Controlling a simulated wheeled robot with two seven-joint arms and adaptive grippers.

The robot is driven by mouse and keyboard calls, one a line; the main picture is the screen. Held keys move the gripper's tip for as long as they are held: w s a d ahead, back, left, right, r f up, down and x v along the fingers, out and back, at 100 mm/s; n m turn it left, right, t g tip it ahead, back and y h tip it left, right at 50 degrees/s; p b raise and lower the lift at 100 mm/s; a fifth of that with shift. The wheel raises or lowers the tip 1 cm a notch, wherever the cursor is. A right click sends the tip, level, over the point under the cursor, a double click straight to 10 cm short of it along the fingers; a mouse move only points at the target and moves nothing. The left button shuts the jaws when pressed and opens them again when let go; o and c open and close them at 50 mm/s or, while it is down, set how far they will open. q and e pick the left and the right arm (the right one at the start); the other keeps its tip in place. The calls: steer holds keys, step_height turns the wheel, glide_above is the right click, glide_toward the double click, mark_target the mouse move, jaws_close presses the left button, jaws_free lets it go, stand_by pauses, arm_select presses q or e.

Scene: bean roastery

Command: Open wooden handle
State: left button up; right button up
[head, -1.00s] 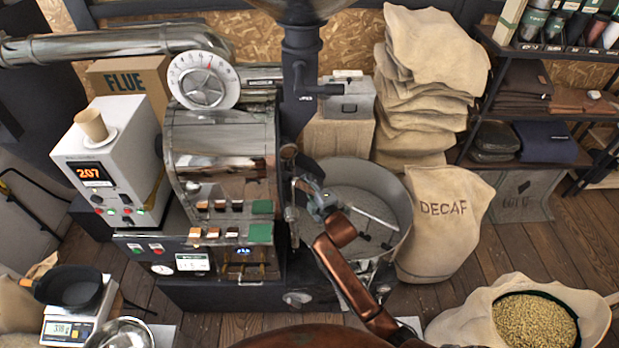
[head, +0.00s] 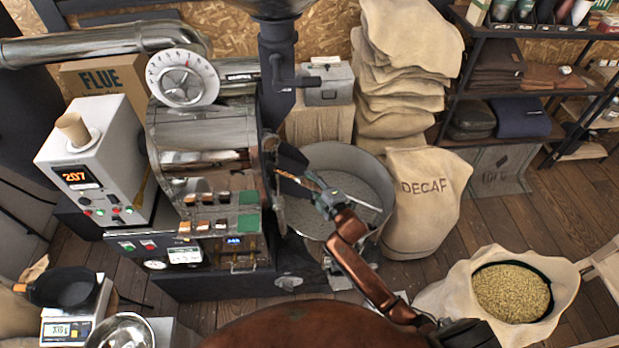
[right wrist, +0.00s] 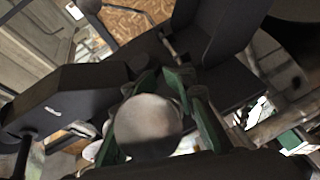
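The roaster (head: 205,150) stands left of the round cooling tray (head: 380,168). My right gripper (head: 314,186) is at the right side of the roaster's front, over the tray's left part. A small brown piece, seemingly the wooden handle (head: 311,179), shows at its fingers beside a dark plate (head: 290,162) that juts out from the roaster. In the right wrist view a rounded, shaded grey-beige knob (right wrist: 146,122) sits between the green-padded fingers, which appear closed around it. The fingers partly hide the handle. My left gripper is not in view.
A DECAF sack (head: 427,200) stands right of the tray. An open sack of beans (head: 511,292) is at the lower right. A white control box (head: 97,150) and a scale (head: 72,330) with a black pan are at the left. The wooden floor right of the DECAF sack is partly clear.

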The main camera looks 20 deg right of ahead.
steer(key=o, duration=0.4)
steer(key=shift+o, duration=0.2)
steer(key=v, duration=1.2)
